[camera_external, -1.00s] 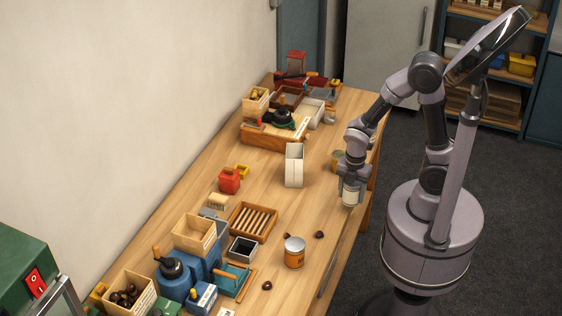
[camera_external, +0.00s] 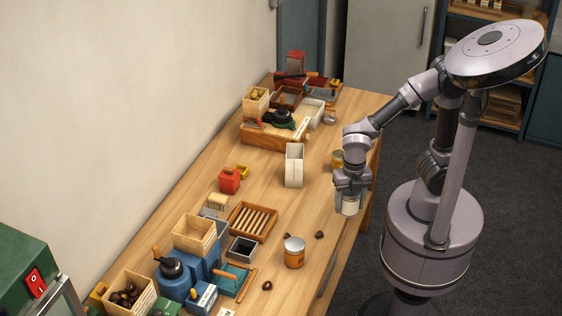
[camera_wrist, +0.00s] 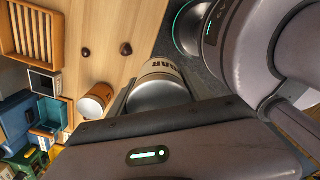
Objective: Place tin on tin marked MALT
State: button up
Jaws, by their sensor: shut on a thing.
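My gripper (camera_external: 349,194) is shut on a cream tin (camera_external: 348,206) with a metal end, held by the right edge of the table. In the wrist view the held tin (camera_wrist: 162,84) shows dark letters that I cannot read whole. An orange tin (camera_external: 294,252) stands upright on the table, nearer the camera and apart from the gripper; it also shows in the wrist view (camera_wrist: 95,104). A yellowish tin (camera_external: 337,160) stands behind my gripper, partly hidden by it. I cannot read MALT on any of them.
A tall white box (camera_external: 294,166) stands mid-table. Several dark chestnuts, one of them here (camera_external: 319,235), lie near the orange tin. A slatted wooden tray (camera_external: 253,222) and a small dark box (camera_external: 242,249) are left of it. The table between white box and gripper is clear.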

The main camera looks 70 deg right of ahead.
jog(key=a, duration=0.2)
jog(key=a+r+n, duration=0.1)
jog(key=a, duration=0.1)
jog(key=a+n+p, duration=0.1)
jog(key=a, duration=0.1)
jog(key=shift+w+a+r, duration=0.1)
jog(key=shift+a+r, duration=0.1)
jog(key=shift+r, duration=0.05)
jog(key=b, duration=0.3)
send_over(295, 244)
jog(key=shift+f, duration=0.8)
notch_tip(295, 244, down, 4)
jog(key=shift+w+r+b, duration=0.1)
jog(key=shift+r+b, duration=0.05)
jog(key=shift+b, duration=0.95)
jog(key=shift+r, duration=0.15)
jog(key=o, duration=1.7)
